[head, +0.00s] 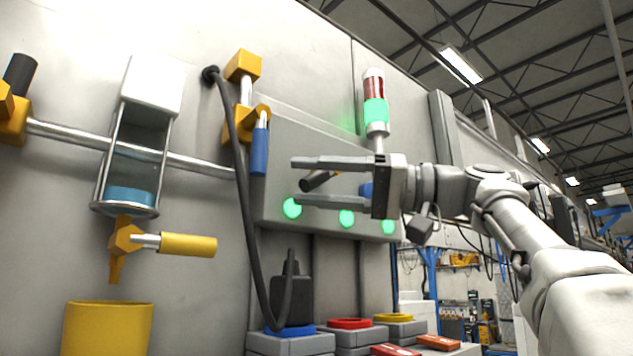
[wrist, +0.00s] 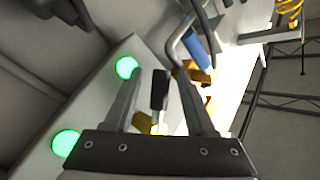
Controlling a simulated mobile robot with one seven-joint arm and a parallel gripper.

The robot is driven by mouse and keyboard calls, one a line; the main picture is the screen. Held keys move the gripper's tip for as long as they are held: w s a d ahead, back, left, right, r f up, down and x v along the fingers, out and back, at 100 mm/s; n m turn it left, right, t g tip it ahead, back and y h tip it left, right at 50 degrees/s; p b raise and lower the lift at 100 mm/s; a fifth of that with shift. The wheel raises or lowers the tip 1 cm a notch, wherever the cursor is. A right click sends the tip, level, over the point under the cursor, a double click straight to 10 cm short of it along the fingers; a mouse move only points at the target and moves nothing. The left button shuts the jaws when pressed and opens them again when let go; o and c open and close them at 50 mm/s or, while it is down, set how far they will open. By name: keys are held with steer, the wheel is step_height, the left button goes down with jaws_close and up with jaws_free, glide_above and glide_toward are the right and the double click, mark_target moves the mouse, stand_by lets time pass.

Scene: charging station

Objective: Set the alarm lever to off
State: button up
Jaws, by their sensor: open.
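A black-handled lever (head: 318,181) shows on the grey panel below the signal tower. I take it for the alarm lever, though no label is readable. My gripper (head: 297,181) is open in front of the panel, with one finger above the black handle and one below it in the head view. In the wrist view the black handle (wrist: 159,90) stands between the two open fingers (wrist: 160,82), with a visible gap on each side. Its base is partly hidden by my gripper. A blue part (head: 366,190) shows behind my gripper's palm, mostly hidden.
Green lamps (head: 292,208) glow along the panel's lower edge. The signal tower (head: 376,105) is lit green. A blue-handled valve (head: 259,150) and a dark hanging cable (head: 243,190) are left of my gripper. Coloured connector blocks (head: 349,324) stand below.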

steer(key=v, duration=1.7)
steer(key=shift+d+p, duration=0.25)
steer(key=shift+p, duration=0.05)
steer(key=shift+f, duration=0.1)
